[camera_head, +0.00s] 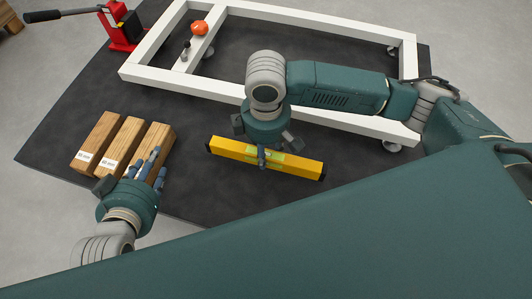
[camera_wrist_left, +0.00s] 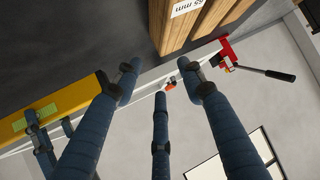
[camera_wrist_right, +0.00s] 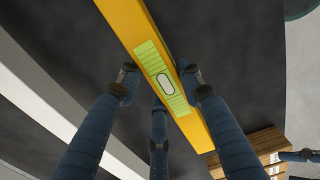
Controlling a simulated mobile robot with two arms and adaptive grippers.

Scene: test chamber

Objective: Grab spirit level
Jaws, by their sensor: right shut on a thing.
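A yellow spirit level (camera_head: 229,149) with black ends lies across the view below my right gripper (camera_head: 264,155) in the head view. In the right wrist view the level (camera_wrist_right: 128,22) passes between the blue fingers of that gripper (camera_wrist_right: 160,85), with its green label and vial facing the camera. My right gripper is shut on the level near its middle. The left wrist view shows those fingers (camera_wrist_left: 160,85) apart, and part of the level (camera_wrist_left: 60,103) at left.
Several wooden blocks (camera_head: 98,140) with labels lie on the dark mat (camera_head: 70,110) near my left gripper. A white frame (camera_head: 190,88) stands behind, with an orange object (camera_head: 199,28) by its left side. A red jack (camera_head: 122,32) is at the upper left.

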